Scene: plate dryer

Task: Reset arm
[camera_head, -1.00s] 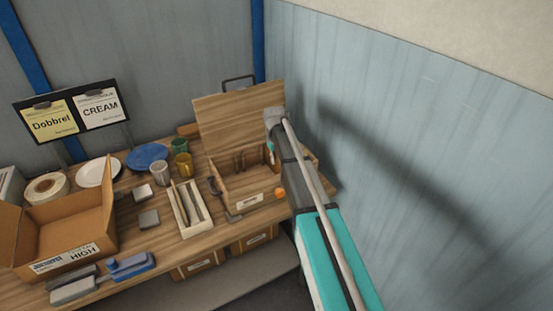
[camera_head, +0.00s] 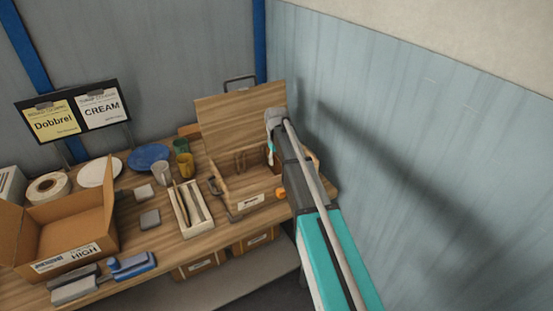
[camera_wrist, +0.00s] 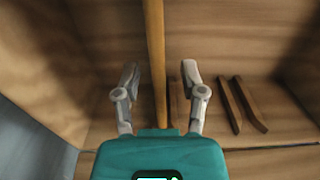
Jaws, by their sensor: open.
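My gripper (camera_wrist: 160,75) is open. In the wrist view its two fingers stand either side of a thin wooden edge (camera_wrist: 154,40); I cannot tell whether they touch it. A wooden box (camera_head: 251,203) with a raised lid (camera_head: 238,115) stands at the right of the table, and my arm reaches over its right side. Upright wooden dividers (camera_wrist: 240,103) show inside the box, right of the fingers. In the head view the fingers are mostly hidden by my arm.
A grey-blue wall (camera_head: 430,150) stands close on the right. A cutlery tray (camera_head: 190,210), cups (camera_head: 184,165), a blue plate (camera_head: 148,157), a white plate (camera_head: 99,171) and an open cardboard box (camera_head: 85,225) are left of the wooden box. An orange item (camera_head: 280,194) lies by its front.

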